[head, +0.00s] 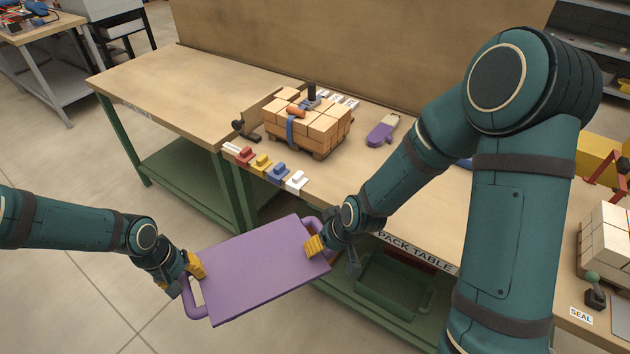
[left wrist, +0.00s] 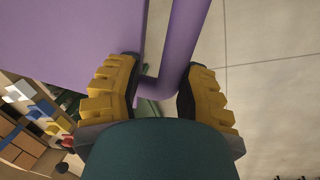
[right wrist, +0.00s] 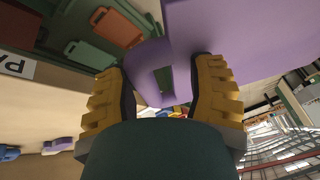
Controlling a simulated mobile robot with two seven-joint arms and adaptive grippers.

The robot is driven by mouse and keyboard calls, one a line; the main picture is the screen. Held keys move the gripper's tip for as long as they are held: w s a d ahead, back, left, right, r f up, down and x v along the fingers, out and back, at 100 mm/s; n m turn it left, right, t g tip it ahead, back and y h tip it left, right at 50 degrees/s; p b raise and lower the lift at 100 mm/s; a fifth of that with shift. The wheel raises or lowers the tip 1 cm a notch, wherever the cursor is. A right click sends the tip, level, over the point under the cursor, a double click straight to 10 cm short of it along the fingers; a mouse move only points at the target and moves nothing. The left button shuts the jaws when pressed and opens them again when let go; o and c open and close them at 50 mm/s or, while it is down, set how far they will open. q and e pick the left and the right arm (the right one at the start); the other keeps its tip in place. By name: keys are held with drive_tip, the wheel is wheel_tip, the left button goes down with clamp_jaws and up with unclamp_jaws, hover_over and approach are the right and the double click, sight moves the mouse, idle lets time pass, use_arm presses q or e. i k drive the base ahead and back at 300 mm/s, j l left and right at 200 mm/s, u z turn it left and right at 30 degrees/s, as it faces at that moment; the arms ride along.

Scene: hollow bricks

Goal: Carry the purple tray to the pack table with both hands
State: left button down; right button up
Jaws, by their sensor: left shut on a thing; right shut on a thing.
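The purple tray (head: 258,268) is a flat board with a loop handle at each end. It hangs in the air in front of the pack table (head: 440,205), tilted in the head view with its right end higher. My left gripper (head: 190,277) is shut on the left handle, and the tray's handle bar (left wrist: 182,50) shows between its yellow fingers in the left wrist view. My right gripper (head: 325,245) is shut on the right handle, which shows between the fingers in the right wrist view (right wrist: 150,75). The tray's top is bare.
A pallet of tan bricks (head: 325,132) stands on the table with small coloured blocks (head: 262,162) along the front edge. A purple-ended item (head: 380,135) lies right of it. White bricks (head: 608,240) and a lever (head: 593,285) are at the far right. Green bins (head: 392,285) sit below the tabletop.

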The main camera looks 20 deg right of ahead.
sight(436, 207)
drive_tip(key=i+z, duration=0.25)
drive_tip(key=z, duration=0.25)
drive_tip(key=i+z, duration=0.25)
drive_tip(key=z, duration=0.2)
drive_tip(key=i+j+z, duration=0.15)
drive_tip(key=z, duration=0.35)
drive_tip(key=i+z, duration=0.3)
drive_tip(key=i+j+z, duration=0.15)
drive_tip(key=z, duration=0.15)
